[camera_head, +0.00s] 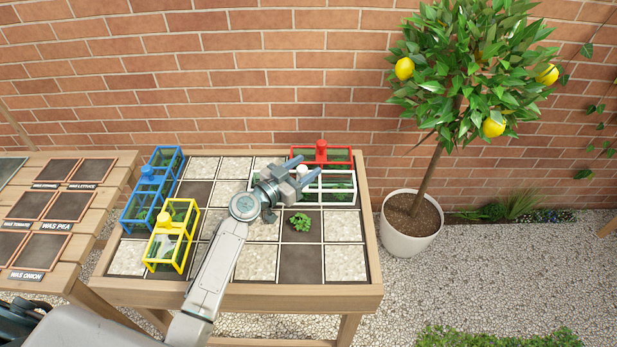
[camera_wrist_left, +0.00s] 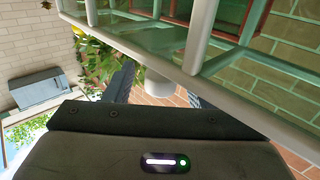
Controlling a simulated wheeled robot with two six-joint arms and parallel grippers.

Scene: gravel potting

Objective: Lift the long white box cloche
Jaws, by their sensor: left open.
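The long white box cloche (camera_head: 344,200) stands at the back right of the planting table, a clear box with white edge bars and a round white knob (camera_head: 302,170). My left gripper (camera_head: 304,168) is over its left part, open, with the knob showing between its two fingers. In the left wrist view the cloche's white bars (camera_wrist_left: 193,52) cross the top, and the knob (camera_wrist_left: 158,84) shows between the fingers of the left gripper (camera_wrist_left: 160,90). I cannot tell whether the fingers touch the knob. My right gripper is out of view.
A red cloche (camera_head: 321,152) stands close behind the white one. Blue (camera_head: 150,190) and yellow (camera_head: 172,238) cloches stand at the left. A small green plant (camera_head: 299,221) grows in front. A potted lemon tree (camera_head: 410,235) stands right of the table.

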